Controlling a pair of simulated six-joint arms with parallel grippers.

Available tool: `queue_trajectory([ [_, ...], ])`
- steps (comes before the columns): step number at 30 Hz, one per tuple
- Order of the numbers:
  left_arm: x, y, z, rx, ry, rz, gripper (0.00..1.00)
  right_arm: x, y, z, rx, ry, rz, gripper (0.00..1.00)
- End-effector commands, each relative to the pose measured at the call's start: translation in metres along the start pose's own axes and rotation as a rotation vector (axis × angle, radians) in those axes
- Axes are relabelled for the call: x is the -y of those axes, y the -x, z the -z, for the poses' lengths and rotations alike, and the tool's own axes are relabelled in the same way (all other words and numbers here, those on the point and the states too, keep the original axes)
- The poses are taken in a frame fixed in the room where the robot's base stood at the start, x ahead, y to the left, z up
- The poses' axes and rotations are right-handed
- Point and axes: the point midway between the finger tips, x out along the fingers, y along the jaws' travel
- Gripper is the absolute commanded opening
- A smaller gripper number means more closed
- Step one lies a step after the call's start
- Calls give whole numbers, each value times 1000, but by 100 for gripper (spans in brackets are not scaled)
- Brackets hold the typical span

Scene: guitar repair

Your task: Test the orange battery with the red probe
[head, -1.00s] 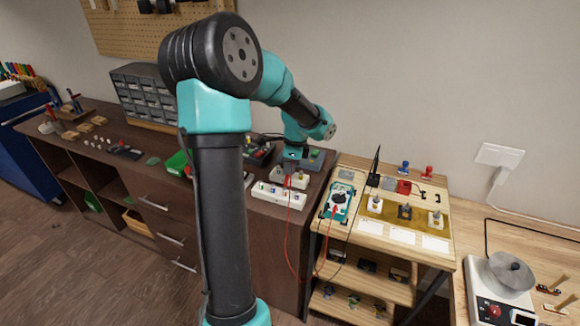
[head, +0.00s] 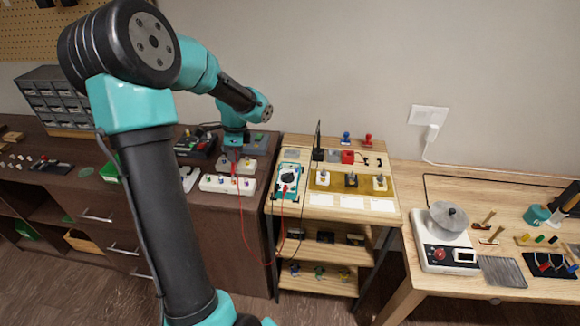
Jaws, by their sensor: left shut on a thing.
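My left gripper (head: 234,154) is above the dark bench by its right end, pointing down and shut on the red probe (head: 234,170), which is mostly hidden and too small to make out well. A red lead hangs from there toward the teal multimeter (head: 289,178) on the wooden stand. A white holder (head: 228,184) with several small coloured items lies just below and in front of the gripper. I cannot pick out the orange battery at this size. Part of what looks like my right arm shows at the right edge; its jaws are not clear.
The wooden stand (head: 350,217) holds small parts on its top. A scale (head: 446,240) with a round metal piece stands on the right table. A drawer cabinet (head: 62,100) is at the back left. My left arm covers much of the dark bench.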

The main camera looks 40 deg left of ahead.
Motion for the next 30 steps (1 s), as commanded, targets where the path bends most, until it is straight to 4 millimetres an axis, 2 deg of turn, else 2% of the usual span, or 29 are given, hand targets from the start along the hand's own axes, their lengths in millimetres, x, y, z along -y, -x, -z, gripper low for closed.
queue_trajectory([
  [8, 0, 6, -1, -1, 0, 2, 0, 0, 0, 0, 0, 0, 0, 40],
  [30, -3, 56, -8, -1, 1, 1, 0, 0, 0, 0, 0, 0, 0, 40],
])
